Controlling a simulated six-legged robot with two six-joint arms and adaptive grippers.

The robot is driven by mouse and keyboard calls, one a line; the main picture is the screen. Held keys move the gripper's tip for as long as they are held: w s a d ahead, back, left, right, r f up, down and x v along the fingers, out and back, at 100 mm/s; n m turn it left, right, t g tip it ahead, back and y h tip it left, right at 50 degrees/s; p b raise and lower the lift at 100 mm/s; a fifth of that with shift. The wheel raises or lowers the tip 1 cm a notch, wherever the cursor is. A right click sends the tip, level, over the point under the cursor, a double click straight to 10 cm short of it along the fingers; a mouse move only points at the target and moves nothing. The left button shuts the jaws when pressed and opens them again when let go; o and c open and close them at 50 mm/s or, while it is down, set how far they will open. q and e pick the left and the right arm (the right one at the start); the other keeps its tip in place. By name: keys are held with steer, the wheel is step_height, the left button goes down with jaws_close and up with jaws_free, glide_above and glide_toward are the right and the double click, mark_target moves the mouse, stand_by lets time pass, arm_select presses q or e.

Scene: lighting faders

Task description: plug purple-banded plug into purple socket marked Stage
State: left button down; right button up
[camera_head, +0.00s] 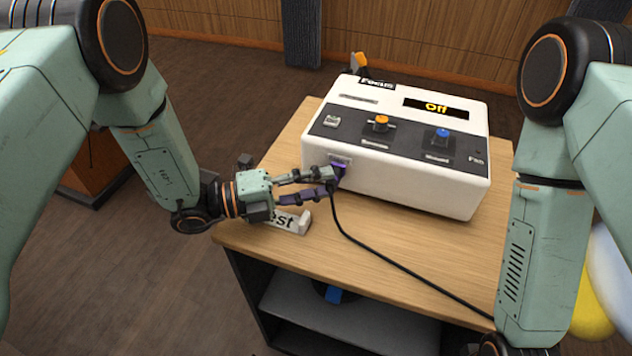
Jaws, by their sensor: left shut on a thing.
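The white control box (400,186) stands on the wooden table. A purple socket (340,168) is low at the left of its front face, under a small label too small to read. My left gripper (331,182) is in front of it, shut on the plug, which is mostly hidden by the fingers. The purple there may belong to the socket or the plug's band. The plug end is at the socket, but I cannot tell whether it is inserted. A black cable (390,259) hangs from the plug and runs right across the table. My right gripper is out of view.
A white rest block (292,221), lettering partly hidden, sits under my left gripper. The table's front right is clear except for the cable. A shelf (350,315) is below.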

arm_select(q)
steer(key=shift+w+r, duration=0.1)
steer(key=shift+w, duration=0.05)
steer(key=c, duration=0.9)
jaws_free()
steer(key=shift+w+d, duration=0.1)
steer(key=shift+o, duration=0.2)
steer(key=shift+s, duration=0.2)
steer(key=shift+a, duration=0.45)
steer(key=v, duration=1.1)
steer(key=shift+s+a, duration=0.15)
steer(key=shift+s, duration=0.05)
